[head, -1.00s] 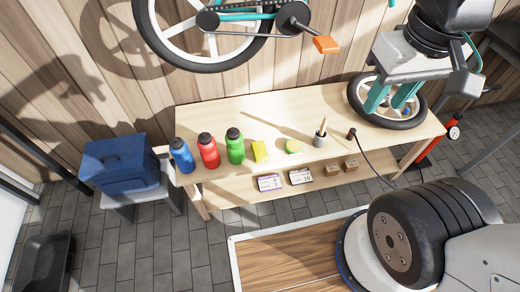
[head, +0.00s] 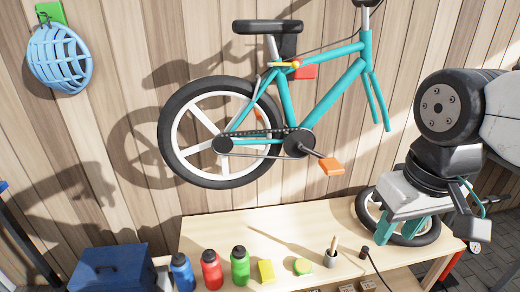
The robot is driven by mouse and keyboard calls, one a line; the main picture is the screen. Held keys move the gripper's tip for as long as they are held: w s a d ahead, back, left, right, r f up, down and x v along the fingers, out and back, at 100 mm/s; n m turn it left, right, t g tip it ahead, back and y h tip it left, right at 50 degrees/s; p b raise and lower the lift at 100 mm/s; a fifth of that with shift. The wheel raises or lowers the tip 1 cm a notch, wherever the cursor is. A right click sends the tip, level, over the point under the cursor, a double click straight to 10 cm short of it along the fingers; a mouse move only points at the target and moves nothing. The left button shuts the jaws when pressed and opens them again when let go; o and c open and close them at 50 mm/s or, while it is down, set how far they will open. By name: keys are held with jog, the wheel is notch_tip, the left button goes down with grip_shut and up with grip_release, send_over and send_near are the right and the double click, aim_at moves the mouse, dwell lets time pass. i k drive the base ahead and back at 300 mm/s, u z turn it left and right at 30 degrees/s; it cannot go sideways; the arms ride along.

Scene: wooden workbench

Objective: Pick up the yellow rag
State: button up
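A small yellow piece, apparently the folded yellow rag (head: 266,270), lies on the wooden workbench (head: 225,233) near its front edge. It is right of the green bottle (head: 240,267) and left of a round yellow-green item (head: 303,266). It is too small to make out as cloth. My gripper (head: 402,228) is at the right, seen in front of the bench's right end and well to the right of the rag. Its two teal fingers point down, with a gap between them and nothing seen in it.
Blue (head: 182,272) and red (head: 211,270) bottles stand left of the green one. A pencil cup (head: 331,258) and a black item with a cable (head: 364,253) lie rightward. A bicycle wheel (head: 430,232) is behind my gripper. A teal bicycle (head: 298,112) hangs above. The bench's back middle is clear.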

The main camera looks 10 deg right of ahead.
aim_at(268, 275)
jog(key=u, duration=0.45)
jog(key=k, duration=0.55)
jog(key=u, duration=0.5)
jog(key=i, duration=1)
jog(key=z, duration=0.95)
